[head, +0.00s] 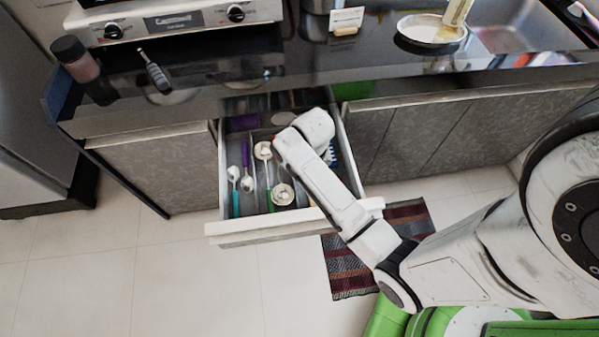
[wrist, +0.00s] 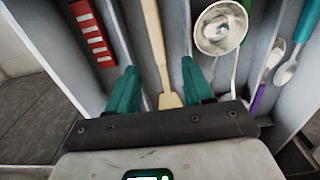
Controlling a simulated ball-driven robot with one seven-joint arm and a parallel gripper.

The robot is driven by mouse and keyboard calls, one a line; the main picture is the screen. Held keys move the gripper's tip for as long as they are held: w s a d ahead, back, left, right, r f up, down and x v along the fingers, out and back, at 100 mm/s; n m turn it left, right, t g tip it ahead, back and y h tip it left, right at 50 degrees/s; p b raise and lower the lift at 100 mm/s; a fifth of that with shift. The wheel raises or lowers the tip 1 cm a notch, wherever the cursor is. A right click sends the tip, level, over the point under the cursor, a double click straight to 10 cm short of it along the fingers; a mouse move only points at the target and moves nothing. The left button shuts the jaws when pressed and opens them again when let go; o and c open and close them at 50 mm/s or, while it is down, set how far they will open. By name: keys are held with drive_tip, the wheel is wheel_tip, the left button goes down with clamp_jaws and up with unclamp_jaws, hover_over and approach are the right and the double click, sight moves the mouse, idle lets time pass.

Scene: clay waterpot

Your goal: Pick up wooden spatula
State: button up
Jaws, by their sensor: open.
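The wooden spatula shows in the wrist view as a pale wooden handle (wrist: 154,40) in a narrow drawer compartment. Its squared near end lies close to the gripper body, and its far end runs out of the picture. My gripper (wrist: 158,68) is open, with one teal finger on each side of the handle and visible gaps between. Whether the fingertips are down at the handle's height I cannot tell. In the head view my arm reaches into the open drawer (head: 285,228) and hides the gripper and the spatula.
A metal ladle (wrist: 220,30) lies right of the spatula, with teal-handled (wrist: 303,25) and purple-handled spoons beyond. A red slotted utensil (wrist: 92,38) lies left. Thin dividers separate the compartments. The counter (head: 300,68) overhangs the drawer's back. A striped mat (head: 345,270) lies below.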

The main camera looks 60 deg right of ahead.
drive_tip(key=shift+s+f+b, duration=0.1)
drive_tip(key=shift+f+b, duration=0.3)
drive_tip(key=shift+f, duration=3.2)
clamp_jaws()
